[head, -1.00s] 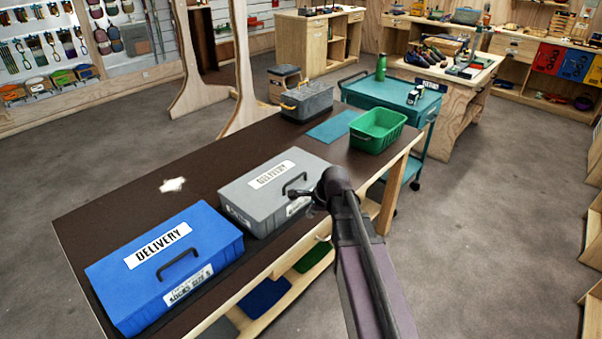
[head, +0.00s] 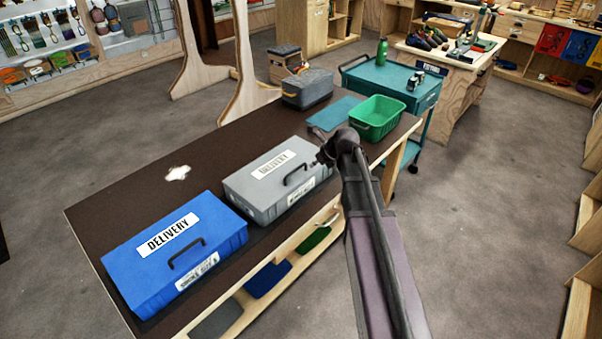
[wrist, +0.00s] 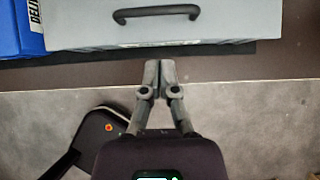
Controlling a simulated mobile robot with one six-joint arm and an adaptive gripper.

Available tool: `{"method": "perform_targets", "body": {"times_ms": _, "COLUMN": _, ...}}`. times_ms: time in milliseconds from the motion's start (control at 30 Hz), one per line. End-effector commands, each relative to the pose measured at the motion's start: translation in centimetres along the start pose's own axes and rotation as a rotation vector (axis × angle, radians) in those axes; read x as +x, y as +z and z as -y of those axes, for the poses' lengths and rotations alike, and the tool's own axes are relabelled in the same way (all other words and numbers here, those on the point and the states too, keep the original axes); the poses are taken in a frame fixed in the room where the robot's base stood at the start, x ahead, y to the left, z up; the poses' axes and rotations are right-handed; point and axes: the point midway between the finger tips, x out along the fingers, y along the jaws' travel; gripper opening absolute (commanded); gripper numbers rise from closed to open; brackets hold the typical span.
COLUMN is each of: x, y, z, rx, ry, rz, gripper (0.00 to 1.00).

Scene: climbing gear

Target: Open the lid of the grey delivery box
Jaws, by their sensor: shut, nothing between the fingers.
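The grey delivery box (head: 276,182) stands on the dark bench top with its lid down. A black handle (head: 295,174) arches from the lid near its front edge. In the wrist view the same grey box (wrist: 225,28) fills the top, with its handle (wrist: 156,13) at the upper middle. My gripper (wrist: 160,66) is shut and empty. It is in front of the box, short of its front edge in the wrist view and apart from the handle. In the head view my wrist hides the gripper's fingertips and the right front corner of the box.
A blue delivery box (head: 175,255), also closed, stands left of the grey one. Behind are a green basket (head: 377,117), a dark grey crate (head: 307,90) and a teal mat (head: 330,113). A teal cart (head: 395,82) stands beyond. The floor at right is clear.

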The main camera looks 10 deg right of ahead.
Motion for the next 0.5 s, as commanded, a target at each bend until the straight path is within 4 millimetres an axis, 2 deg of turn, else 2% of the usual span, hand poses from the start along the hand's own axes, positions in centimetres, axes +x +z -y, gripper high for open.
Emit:
{"method": "perform_targets", "body": {"times_ms": 267, "x": 0.4, "y": -0.1, "z": 0.0, "rx": -0.001, "ry": 0.0, "rz": -0.001, "gripper": 0.0}}
{"method": "perform_targets", "body": {"times_ms": 500, "x": 1.8, "y": -0.2, "z": 0.1, "rx": -0.002, "ry": 0.0, "rz": -0.001, "gripper": 0.0}}
